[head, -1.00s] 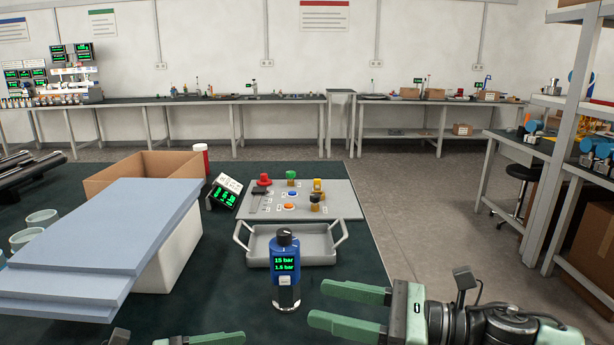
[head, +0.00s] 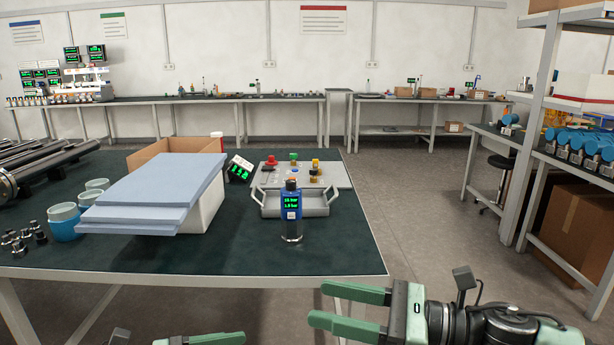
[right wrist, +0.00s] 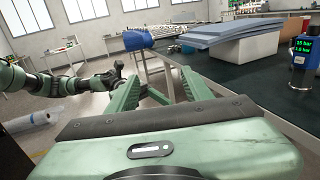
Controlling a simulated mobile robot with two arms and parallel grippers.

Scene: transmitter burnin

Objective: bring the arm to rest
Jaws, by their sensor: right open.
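My right gripper (head: 318,303) is open, with nothing between its green fingers. It is held out in front of the table's near edge, over the floor, at the lower right of the head view. In the right wrist view its fingers (right wrist: 155,98) also show apart and empty. Of my left gripper (head: 200,340), only green finger parts show at the bottom edge of the head view, so its opening is unclear. The blue transmitter (head: 291,205) with a lit green display stands upright on the dark table, near its front edge and apart from both grippers.
The dark table (head: 240,262) holds a grey tray (head: 295,209), a panel with coloured knobs (head: 335,174), a box under blue-grey boards (head: 165,185) and blue cups (head: 62,222). Shelving (head: 535,120) with blue-capped devices stands at right. Open floor (head: 430,230) lies between.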

